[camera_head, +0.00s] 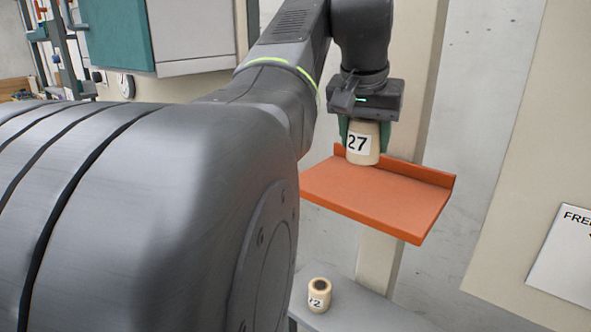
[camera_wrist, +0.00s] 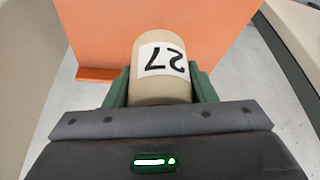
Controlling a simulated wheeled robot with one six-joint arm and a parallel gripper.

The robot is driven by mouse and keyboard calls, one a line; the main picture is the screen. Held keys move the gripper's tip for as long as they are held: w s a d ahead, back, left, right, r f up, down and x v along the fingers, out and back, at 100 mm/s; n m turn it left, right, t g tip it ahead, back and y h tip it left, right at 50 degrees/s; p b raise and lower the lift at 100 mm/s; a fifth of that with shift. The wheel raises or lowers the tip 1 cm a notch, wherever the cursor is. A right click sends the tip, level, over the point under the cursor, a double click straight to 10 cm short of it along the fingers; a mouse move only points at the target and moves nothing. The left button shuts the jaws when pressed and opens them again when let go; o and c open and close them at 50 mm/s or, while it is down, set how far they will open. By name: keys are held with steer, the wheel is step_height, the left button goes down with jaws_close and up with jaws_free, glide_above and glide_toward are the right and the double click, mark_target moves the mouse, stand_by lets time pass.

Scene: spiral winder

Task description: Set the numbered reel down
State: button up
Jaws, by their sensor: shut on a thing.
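The numbered reel (camera_head: 364,151) is a beige cylinder with a white label reading 27. My gripper (camera_head: 362,133) is shut on it, with a green finger on each side, and holds it upright. In the head view the reel is over the back part of an orange shelf (camera_head: 372,196); I cannot tell whether its base touches the shelf. In the wrist view the reel (camera_wrist: 160,88) sits between the green fingers of my gripper (camera_wrist: 160,90), its label upside down, with the orange shelf (camera_wrist: 215,35) behind it.
A second beige reel (camera_head: 319,295), its label partly readable as 2, stands on a grey ledge (camera_head: 352,312) below. The orange shelf has a raised lip along its back, and its front and right are bare. A white sign (camera_head: 567,255) is at the right.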

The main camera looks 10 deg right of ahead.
mark_target(361, 139)
steer(key=shift+f, duration=3.4)
steer(key=shift+f, duration=0.15)
steer(key=o, duration=1)
steer(key=v, duration=1.2)
